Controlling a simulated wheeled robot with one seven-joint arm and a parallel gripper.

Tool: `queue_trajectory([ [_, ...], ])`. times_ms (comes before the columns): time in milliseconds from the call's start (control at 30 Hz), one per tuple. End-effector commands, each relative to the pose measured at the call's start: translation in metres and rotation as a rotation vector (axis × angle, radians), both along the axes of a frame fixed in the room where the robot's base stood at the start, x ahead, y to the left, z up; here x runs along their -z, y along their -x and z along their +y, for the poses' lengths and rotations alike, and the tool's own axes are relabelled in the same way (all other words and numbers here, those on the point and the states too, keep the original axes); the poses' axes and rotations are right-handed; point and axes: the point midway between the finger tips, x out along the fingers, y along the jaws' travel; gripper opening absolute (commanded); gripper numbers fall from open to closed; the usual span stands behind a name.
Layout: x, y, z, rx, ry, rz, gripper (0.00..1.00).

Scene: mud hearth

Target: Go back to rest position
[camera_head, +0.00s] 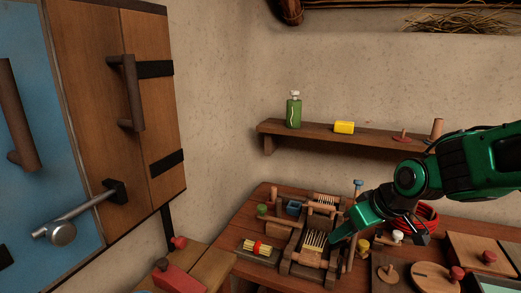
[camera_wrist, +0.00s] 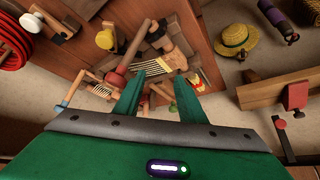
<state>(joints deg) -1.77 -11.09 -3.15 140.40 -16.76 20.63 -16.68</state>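Beyond the fingertips lie the tined tool (camera_wrist: 160,66) and other wooden pieces on the table. In the head view my arm reaches in from the right, bent down at the wrist. I cannot tell whether the fingertips touch the rack.
A wall shelf (camera_head: 375,137) holds a green bottle (camera_head: 294,112) and a yellow block (camera_head: 344,127). A red coil (camera_head: 427,215) and lidded boxes crowd the table's right side. A cabinet (camera_head: 120,110) stands at left. A straw hat (camera_wrist: 236,36) shows in the wrist view.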

Motion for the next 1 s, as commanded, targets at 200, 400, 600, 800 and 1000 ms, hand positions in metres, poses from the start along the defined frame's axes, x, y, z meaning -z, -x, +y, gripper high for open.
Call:
queue_trajectory([
  [200, -0.006, 0.051, -0.052, 0.271, 0.058, 0.105, 0.37],
  [400, -0.005, 0.103, -0.109, 0.539, 0.087, 0.22, 0.37],
  [600, 0.005, 0.172, -0.167, 0.759, 0.071, 0.4, 0.37],
  [800, 0.01, 0.235, -0.192, 0.929, 0.024, 0.559, 0.37],
  [1000, 0.01, 0.251, -0.196, 0.97, 0.006, 0.602, 0.37],
])
